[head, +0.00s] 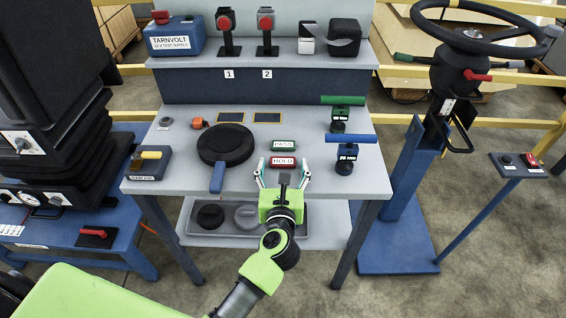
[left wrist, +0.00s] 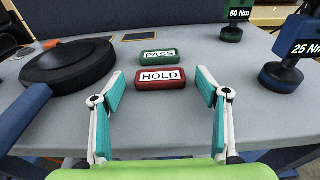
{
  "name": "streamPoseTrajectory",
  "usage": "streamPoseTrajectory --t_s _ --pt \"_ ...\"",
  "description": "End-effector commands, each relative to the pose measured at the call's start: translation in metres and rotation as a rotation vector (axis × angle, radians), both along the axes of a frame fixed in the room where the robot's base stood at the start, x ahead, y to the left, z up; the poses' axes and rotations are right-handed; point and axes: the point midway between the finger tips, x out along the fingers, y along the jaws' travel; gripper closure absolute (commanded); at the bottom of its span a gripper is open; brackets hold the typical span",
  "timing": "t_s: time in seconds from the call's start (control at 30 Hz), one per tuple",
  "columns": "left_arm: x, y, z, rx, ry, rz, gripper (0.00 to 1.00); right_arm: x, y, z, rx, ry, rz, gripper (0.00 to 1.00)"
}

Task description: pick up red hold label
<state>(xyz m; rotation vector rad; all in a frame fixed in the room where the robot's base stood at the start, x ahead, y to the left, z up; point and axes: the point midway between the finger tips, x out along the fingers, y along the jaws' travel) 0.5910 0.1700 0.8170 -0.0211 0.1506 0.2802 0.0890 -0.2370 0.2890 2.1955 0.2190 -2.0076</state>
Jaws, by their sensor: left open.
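The red hold label (head: 283,164) is a small red block with a white HOLD plate. It lies on the grey table (head: 320,118) near its front edge, just in front of the green PASS label (head: 284,146). My left gripper (head: 283,171) is open and empty, at the front edge of the table. In the left wrist view the hold label (left wrist: 160,78) shows ahead of the two spread fingers (left wrist: 158,86), roughly centred between them, with the PASS label (left wrist: 160,57) behind it. The fingers do not visibly touch it. My right gripper is not in view.
A black round disc with a blue handle (head: 216,180) lies left of the labels. Blue 25 Nm (head: 347,155) and green 50 Nm (head: 342,115) tools stand at the right. A grey tray (head: 185,228) is on the shelf below. Table around the labels is clear.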

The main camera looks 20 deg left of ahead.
Motion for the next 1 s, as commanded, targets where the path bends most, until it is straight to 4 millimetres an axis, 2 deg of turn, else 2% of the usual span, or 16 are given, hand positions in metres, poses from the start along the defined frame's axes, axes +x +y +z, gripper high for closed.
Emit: streamPoseTrajectory --t_s 0.27,0.3,0.4,0.77,1.0 --pt "0.003 0.001 0.0 0.0 0.0 0.0 0.32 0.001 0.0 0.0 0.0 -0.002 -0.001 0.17" --pt "0.003 0.001 0.0 0.0 0.0 0.0 0.42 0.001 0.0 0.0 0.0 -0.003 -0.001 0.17" --pt "0.003 0.001 0.0 0.0 0.0 0.0 0.65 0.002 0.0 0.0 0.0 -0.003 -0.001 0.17" --pt "0.003 0.001 0.001 0.0 0.0 -0.001 0.65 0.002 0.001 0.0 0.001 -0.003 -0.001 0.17" --pt "0.003 0.001 0.021 -0.002 -0.004 -0.001 0.65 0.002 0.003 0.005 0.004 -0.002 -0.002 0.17"
